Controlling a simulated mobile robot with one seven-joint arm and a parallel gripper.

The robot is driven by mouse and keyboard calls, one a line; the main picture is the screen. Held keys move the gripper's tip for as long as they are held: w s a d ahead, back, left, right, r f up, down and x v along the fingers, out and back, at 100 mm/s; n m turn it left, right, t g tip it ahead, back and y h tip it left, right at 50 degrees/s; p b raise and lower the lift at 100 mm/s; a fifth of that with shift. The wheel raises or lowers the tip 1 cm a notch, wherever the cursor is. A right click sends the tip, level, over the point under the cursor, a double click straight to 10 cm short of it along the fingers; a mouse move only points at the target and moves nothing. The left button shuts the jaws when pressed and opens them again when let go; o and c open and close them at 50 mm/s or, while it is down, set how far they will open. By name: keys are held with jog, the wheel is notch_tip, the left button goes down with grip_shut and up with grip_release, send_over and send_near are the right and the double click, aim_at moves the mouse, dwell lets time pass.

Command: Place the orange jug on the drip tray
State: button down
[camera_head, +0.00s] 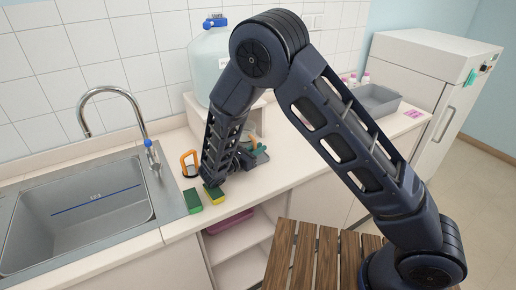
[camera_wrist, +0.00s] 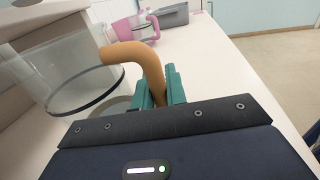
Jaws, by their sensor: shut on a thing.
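The orange jug has a clear body with a dark lower band and a curved orange handle. In the wrist view the handle (camera_wrist: 140,55) stands between the teal fingers of my gripper (camera_wrist: 160,90), which is shut on it. The clear body (camera_wrist: 80,75) is to the left of the handle. In the head view my gripper (camera_head: 258,152) is low over the counter, in front of the shelf with the big bottle, and hides most of the jug. I cannot make out the drip tray for certain in either view.
A big water bottle (camera_head: 208,62) stands on a raised shelf behind my arm. A pink-handled jug (camera_wrist: 135,30) and grey bin (camera_head: 378,103) stand farther along.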

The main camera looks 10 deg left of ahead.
jog(key=shift+f, duration=0.2)
jog(key=c, duration=1.4)
grip_release()
jog(key=shift+c, duration=0.2)
jog(key=shift+r, duration=0.6)
jog(key=v, duration=1.2)
jog(key=shift+d, duration=0.1)
